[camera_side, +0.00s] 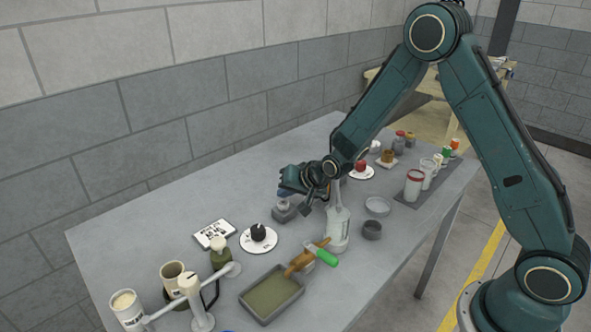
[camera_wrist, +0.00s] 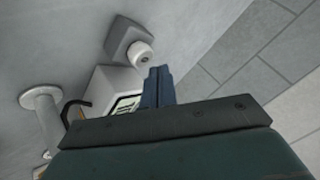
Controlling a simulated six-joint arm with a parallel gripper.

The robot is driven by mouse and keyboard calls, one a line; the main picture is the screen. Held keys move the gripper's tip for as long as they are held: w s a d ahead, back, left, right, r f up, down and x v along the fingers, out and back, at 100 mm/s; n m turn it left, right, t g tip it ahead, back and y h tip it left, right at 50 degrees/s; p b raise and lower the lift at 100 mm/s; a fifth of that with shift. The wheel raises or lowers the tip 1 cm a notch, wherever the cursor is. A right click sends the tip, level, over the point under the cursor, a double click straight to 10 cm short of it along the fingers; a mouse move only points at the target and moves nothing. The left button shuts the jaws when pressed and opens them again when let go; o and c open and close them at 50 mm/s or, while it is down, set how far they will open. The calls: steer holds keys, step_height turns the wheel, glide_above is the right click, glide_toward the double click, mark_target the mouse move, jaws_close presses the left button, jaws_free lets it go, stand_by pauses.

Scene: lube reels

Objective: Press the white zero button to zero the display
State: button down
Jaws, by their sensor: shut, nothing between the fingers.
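In the wrist view, a round off-white button (camera_wrist: 141,54) sits on a small grey block (camera_wrist: 118,38). Beside it is a pale box with a display (camera_wrist: 126,102), partly hidden by my gripper; its reading is too small to make out. The exact gap in depth cannot be told. In the side view, my gripper (camera_side: 288,190) hangs over the far part of the table, above a small grey block (camera_side: 284,211) that may be the button's.
A bottle (camera_side: 338,229) stands near my gripper. The table's back left is clear.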

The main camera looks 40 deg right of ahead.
mark_target(286, 204)
steer(key=shift+f, duration=0.95)
stand_by(1.5)
steer(key=shift+r, duration=0.9)
steer(key=shift+r, duration=0.15)
steer(key=shift+r, duration=2.4)
